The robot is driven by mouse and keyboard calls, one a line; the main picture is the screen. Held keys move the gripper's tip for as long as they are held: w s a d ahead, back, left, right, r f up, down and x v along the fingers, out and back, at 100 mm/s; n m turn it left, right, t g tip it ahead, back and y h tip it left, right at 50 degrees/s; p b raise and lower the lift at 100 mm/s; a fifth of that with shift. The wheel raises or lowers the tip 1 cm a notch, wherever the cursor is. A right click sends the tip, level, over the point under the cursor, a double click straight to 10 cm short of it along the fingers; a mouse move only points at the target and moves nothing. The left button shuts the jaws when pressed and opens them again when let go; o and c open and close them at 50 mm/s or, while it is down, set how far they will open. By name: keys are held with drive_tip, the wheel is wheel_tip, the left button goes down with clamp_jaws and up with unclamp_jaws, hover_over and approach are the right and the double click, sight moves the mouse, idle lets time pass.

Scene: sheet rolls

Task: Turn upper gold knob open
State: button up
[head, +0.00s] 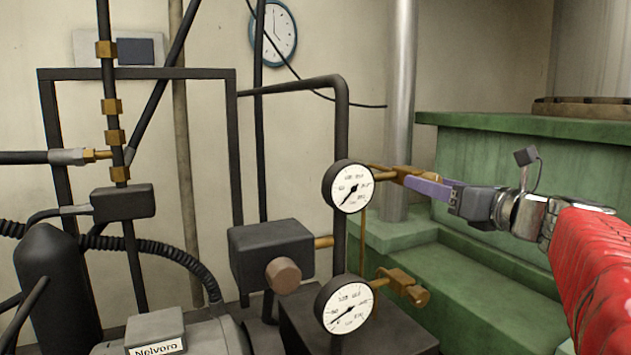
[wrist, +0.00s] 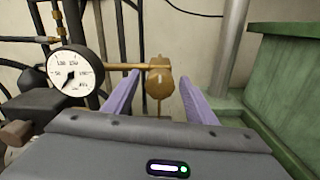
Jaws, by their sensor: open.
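The upper gold knob (wrist: 160,82) sits at the end of a thin gold pipe to the right of the upper gauge. My gripper (wrist: 159,77) is open, with one purple finger on each side of the knob in the wrist view. I cannot tell whether either finger touches it; a gap seems to show on both sides. In the head view my gripper (head: 412,183) reaches in from the right, and its purple finger hides much of the knob. The gold pipe fitting (head: 385,172) shows just left of it.
The upper gauge (head: 349,187) is close left of my gripper. A lower gauge (head: 344,304) and a lower gold knob (head: 416,297) are below. A grey vertical pipe (head: 401,90) stands behind. A green stepped block (head: 530,170) fills the right side.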

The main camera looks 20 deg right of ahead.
drive_tip(key=shift+c, duration=0.4)
drive_tip(key=c, duration=0.9)
drive_tip(key=shift+d, duration=0.1)
drive_tip(key=shift+c, duration=0.3)
